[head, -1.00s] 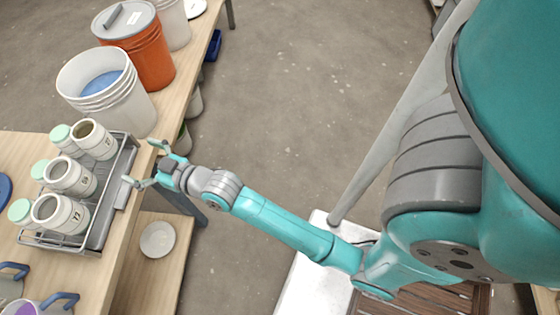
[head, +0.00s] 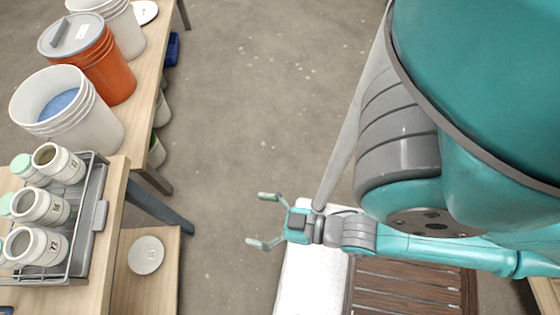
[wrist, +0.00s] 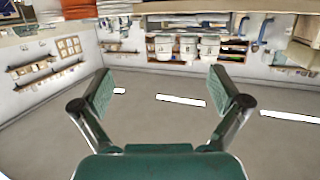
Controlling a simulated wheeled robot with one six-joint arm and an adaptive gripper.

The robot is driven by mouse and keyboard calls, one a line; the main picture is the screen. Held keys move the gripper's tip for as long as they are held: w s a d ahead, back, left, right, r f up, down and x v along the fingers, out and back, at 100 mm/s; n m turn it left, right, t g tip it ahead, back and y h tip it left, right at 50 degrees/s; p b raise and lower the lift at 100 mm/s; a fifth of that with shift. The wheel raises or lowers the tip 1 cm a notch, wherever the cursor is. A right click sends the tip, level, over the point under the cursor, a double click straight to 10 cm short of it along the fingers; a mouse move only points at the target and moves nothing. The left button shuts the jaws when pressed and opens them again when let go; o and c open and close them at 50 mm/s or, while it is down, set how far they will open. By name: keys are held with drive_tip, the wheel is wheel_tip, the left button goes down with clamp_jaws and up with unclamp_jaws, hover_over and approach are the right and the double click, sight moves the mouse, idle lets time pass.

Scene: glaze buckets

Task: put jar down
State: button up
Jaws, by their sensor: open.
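My gripper (head: 266,221) is open and empty in the head view, over the floor and well to the right of the table. Several white jars stand in a grey wire rack (head: 101,165) on the table at the left. Three of them are uncapped: a back jar (head: 70,167), a middle jar (head: 55,207) and a front jar (head: 52,247), which bears a number. Jars with mint-green lids stand behind them on the left, partly cut off. In the wrist view my gripper (wrist: 160,90) has its fingers wide apart with nothing between them.
A white bucket (head: 95,120) with blue contents, an orange lidded bucket (head: 110,75) and another white bucket (head: 125,35) stand on the wooden tables. A round plate (head: 146,256) lies on a lower shelf. Open floor separates my gripper from the table.

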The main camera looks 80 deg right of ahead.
drive_tip(key=r+v, duration=0.1)
drive_tip(key=v, duration=0.5)
drive_tip(key=shift+g, duration=0.3)
drive_tip(key=shift+o, duration=0.2)
drive_tip(key=shift+r, duration=0.15)
idle(1.9)
